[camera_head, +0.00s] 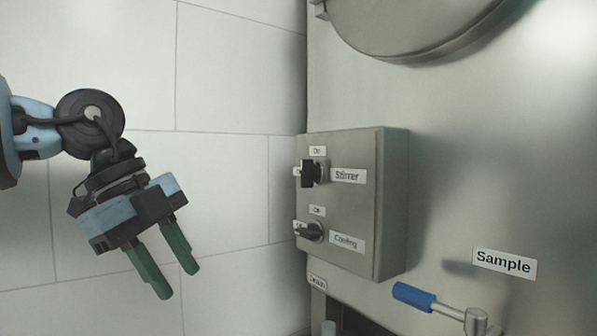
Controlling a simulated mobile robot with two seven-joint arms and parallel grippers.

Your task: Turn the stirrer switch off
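The stirrer switch (311,173) is a black rotary knob on the front of a grey control box (392,200). A label reading "Stirrer" sits to its right, a small label reading "On" above it, and another small label, partly hidden, to its left. Its exact setting is hard to read. My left gripper (176,284) is at the left, apart from the box and lower than the stirrer knob. Its two green fingers point down, spread apart with nothing between them. My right gripper is not in view.
A second knob (308,232), labelled "Cooling", sits below the stirrer knob. The box is fixed to a large steel tank (490,160). A blue-handled valve (413,297) sticks out at the lower right under a "Sample" label (504,263). Open space lies between my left gripper and the box.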

